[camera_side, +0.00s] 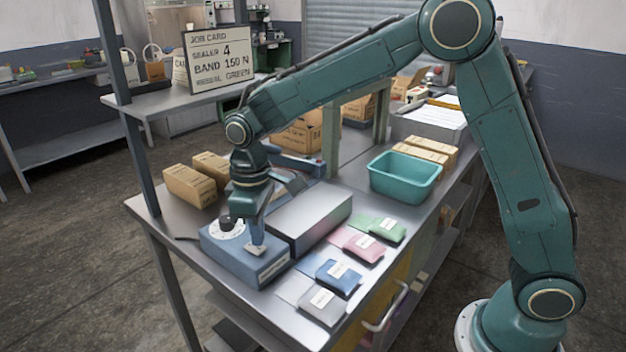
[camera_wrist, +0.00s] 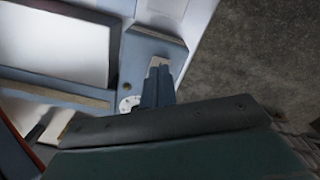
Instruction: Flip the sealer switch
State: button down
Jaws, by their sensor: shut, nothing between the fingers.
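The sealer (camera_side: 310,222) is a grey and blue bench unit with a blue control box (camera_side: 262,266) at its front left. A white round dial (camera_side: 228,230) with a dark knob sits on top of the box. A pale switch plate (camera_side: 256,250) is on the box's top near its front edge; it also shows in the wrist view (camera_wrist: 160,62). My gripper (camera_side: 255,240) is shut and empty, pointing down with its tips at the switch plate. In the wrist view my fingertips (camera_wrist: 158,70) cover part of the plate. Contact and the switch's position cannot be told.
Grey, blue, pink and green pouches (camera_side: 338,277) lie in a row right of the sealer. A teal bin (camera_side: 405,176) stands behind them. Cardboard boxes (camera_side: 190,186) stand at the back left. A job card (camera_side: 219,60) reads sealer 4, band 150 N, reseal green.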

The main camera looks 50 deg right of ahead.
aim_at(263, 248)
jog(key=shift+f, duration=1)
dwell(0.9)
jog(key=shift+r, duration=0.1)
jog(key=shift+r, duration=3.45)
jog(key=s+d+r+m+t, duration=0.3)
jog(key=s+d+r, duration=0.6)
jog(key=s, duration=0.4)
jog(key=s+d+f+m+t, duration=0.1)
jog(key=s+d+m+t, duration=0.1)
jog(key=s, duration=1.1)
jog(key=shift+s+d+f+m+t, duration=0.25)
jog(key=shift+d+m, duration=0.25)
jog(key=shift+d, duration=0.6)
